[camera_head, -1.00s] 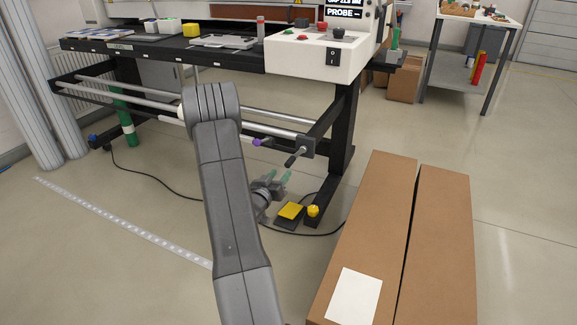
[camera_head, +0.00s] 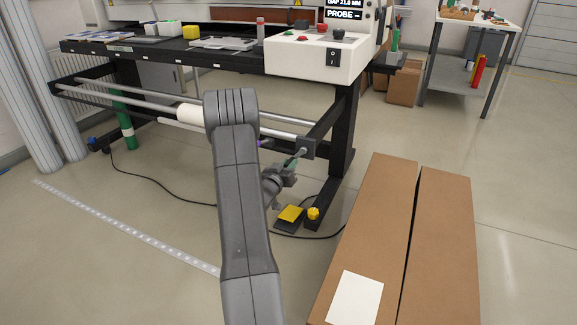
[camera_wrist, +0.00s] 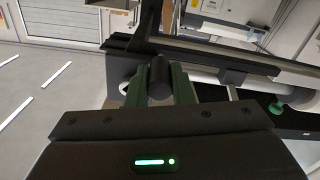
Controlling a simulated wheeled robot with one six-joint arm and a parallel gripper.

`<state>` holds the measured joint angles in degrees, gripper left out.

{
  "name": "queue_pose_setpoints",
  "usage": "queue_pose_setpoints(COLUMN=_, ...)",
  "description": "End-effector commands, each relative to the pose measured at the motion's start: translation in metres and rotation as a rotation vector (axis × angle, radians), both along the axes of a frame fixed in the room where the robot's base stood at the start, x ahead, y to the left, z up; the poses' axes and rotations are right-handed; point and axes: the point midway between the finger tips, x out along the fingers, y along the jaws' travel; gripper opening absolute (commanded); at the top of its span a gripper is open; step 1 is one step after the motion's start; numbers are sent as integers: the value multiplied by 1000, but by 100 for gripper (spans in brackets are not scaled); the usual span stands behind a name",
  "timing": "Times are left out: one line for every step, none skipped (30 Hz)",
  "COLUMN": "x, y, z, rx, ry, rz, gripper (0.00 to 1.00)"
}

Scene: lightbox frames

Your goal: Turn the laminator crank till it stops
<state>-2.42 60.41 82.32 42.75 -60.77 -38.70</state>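The laminator (camera_head: 180,52) is a long black bench with a white control box at its right end. Its crank (camera_head: 301,153) has a dark handle below the right end of the lower roller frame. My gripper (camera_head: 287,168) is at the crank handle, partly behind my own arm. In the wrist view, the dark cylindrical handle (camera_wrist: 159,82) lies between my two green fingers (camera_wrist: 160,88). The fingers flank it closely, but whether they press on it is unclear.
Tall cardboard boxes (camera_head: 375,230) stand at the right front. A yellow-topped foot pedal (camera_head: 290,214) and a black cable lie on the floor below the crank. A white-topped side table (camera_head: 470,20) stands at the back right. Open floor lies to the left.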

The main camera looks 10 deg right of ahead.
Motion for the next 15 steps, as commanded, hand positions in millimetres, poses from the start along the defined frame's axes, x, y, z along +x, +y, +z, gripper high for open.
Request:
queue_pose_setpoints(x=0, y=0, z=0, rx=0, ry=0, rz=0, gripper=0)
queue_pose_setpoints(x=0, y=0, z=0, rx=0, ry=0, rz=0, gripper=0)
queue_pose_setpoints(x=0, y=0, z=0, rx=1, ry=-1, rz=0, gripper=0)
queue_pose_setpoints(x=0, y=0, z=0, rx=2, ry=-2, rz=0, gripper=0)
queue_pose_setpoints(x=0, y=0, z=0, rx=8, ry=-6, rz=0, gripper=0)
queue_pose_setpoints(x=1, y=1, z=0, rx=23, ry=-16, rz=0, gripper=0)
queue_pose_setpoints(x=1, y=2, z=0, rx=39, ry=-28, rz=0, gripper=0)
queue_pose_setpoints(x=2, y=3, z=0, rx=59, ry=-42, rz=-1, gripper=0)
queue_pose_setpoints(x=3, y=4, z=1, rx=90, ry=-65, rz=0, gripper=0)
queue_pose_setpoints(x=3, y=5, z=2, rx=118, ry=-83, rz=-1, gripper=0)
queue_pose_setpoints(x=4, y=6, z=4, rx=146, ry=-102, rz=-1, gripper=0)
queue_pose_setpoints(x=5, y=7, z=5, rx=180, ry=-125, rz=0, gripper=0)
queue_pose_setpoints(x=5, y=8, z=7, rx=204, ry=-141, rz=0, gripper=0)
queue_pose_setpoints(x=6, y=8, z=9, rx=226, ry=-157, rz=-1, gripper=0)
queue_pose_setpoints(x=6, y=9, z=11, rx=253, ry=-174, rz=-1, gripper=0)
